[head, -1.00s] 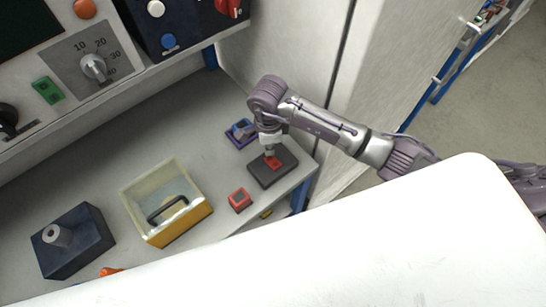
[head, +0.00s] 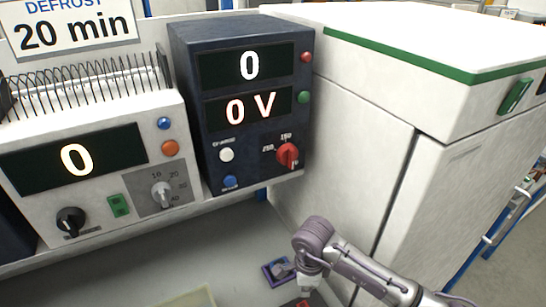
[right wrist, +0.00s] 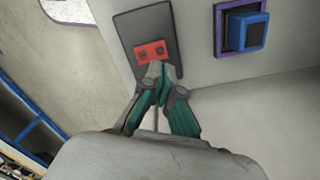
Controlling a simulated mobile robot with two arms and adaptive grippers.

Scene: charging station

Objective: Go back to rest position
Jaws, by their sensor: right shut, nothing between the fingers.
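My right gripper (right wrist: 157,72) is shut and empty in the right wrist view. Its fingertips are at the lower edge of a red block (right wrist: 150,53) set on a dark grey plate (right wrist: 133,23); I cannot tell whether they touch it. In the head view the right gripper (head: 306,289) points down at the bottom edge, with a little of the red block (head: 304,303) below it. My left gripper is not in view.
A purple-framed blue piece (right wrist: 244,30) sits beside the plate, also in the head view (head: 279,270). Behind stand a dark power unit (head: 243,110) reading 0 and 0 V and a white unit (head: 80,160) reading 0. A white cabinet (head: 345,150) rises close behind my right arm.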

